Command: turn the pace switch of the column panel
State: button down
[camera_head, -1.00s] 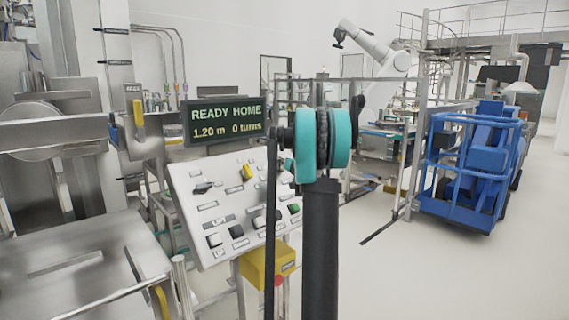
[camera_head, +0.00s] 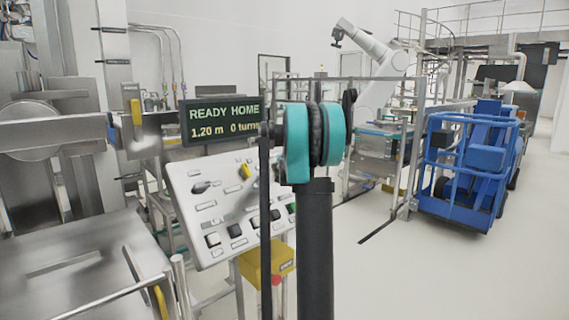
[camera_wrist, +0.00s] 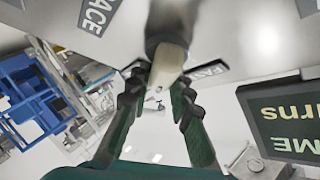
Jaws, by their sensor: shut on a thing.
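The pace switch (camera_wrist: 168,58) shows in the wrist view as a pale lever on a dark round base, on the panel face between the PACE label (camera_wrist: 97,14) and a partly covered label (camera_wrist: 206,70). My gripper (camera_wrist: 160,82) has its two dark fingers on either side of the lever's end, shut on it. In the head view the column panel (camera_head: 205,215) is a tilted pale plate with knobs and buttons. My arm covers its right part there, and my gripper is hidden.
A display (camera_head: 221,121) above the panel reads READY HOME, 1.20 m, 0 turns; part of it shows in the wrist view (camera_wrist: 290,118). A yellow box (camera_head: 262,266) sits below the panel. A blue machine (camera_head: 470,165) stands at the right, with bare floor before it.

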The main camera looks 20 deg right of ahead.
jog(key=shift+s+d+f+m+g+h, duration=0.15)
jog(key=shift+m+g+h, duration=0.2)
jog(key=shift+m+g, duration=0.85)
jog(key=shift+s+f+m+g+h, duration=0.1)
jog(key=shift+m+g+h, duration=0.4)
jog(key=shift+m, duration=1.2)
jog(key=c, duration=1.4)
grip_release()
jog(key=shift+o, duration=0.2)
jog(key=v, duration=1.2)
jog(key=shift+r, duration=0.15)
jog(key=shift+w, duration=0.15)
